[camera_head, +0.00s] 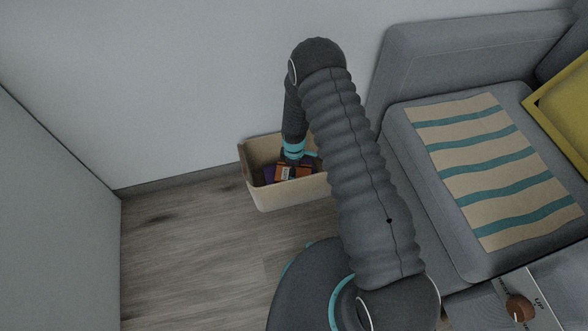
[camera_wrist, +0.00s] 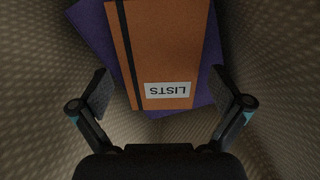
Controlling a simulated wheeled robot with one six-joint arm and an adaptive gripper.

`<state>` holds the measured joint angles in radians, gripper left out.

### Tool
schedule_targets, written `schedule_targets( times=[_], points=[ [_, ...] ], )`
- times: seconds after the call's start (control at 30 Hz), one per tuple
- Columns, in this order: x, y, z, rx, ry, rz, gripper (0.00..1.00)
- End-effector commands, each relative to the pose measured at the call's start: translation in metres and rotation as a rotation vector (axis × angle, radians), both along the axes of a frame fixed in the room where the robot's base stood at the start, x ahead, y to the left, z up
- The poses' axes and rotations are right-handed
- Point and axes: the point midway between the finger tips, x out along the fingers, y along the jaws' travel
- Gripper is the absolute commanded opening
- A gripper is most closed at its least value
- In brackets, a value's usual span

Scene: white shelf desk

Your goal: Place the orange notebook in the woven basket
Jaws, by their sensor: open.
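The orange notebook (camera_wrist: 165,45) has a black strap and a white label reading "LISTS". It lies inside the woven basket (camera_wrist: 265,60), on top of a purple item (camera_wrist: 94,22). In the head view the orange notebook (camera_head: 282,174) shows small in the tan basket (camera_head: 290,195), which stands on the floor by the wall. My gripper (camera_wrist: 158,95) is open and empty, pointing down into the basket, with its fingers at either side of the notebook's labelled end. A gap seems to show between each finger and the notebook. My arm hides part of the basket's right side.
A grey sofa (camera_head: 420,60) with a striped cloth (camera_head: 490,165) stands right of the basket. A yellow tray-like object (camera_head: 570,100) is at the far right. A white surface (camera_head: 500,300) with small items is at the lower right. Wooden floor (camera_head: 185,240) left of the basket is clear.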

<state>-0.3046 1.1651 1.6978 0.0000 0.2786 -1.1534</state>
Motion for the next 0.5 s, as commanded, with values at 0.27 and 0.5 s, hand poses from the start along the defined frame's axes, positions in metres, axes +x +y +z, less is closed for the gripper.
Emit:
schedule_targets(
  times=[0.27,0.5],
  points=[
    [0.001,0.000,0.059,0.002,-0.004,0.000,1.00],
    [0.001,0.000,0.100,0.001,-0.003,0.000,1.00]
  ],
)
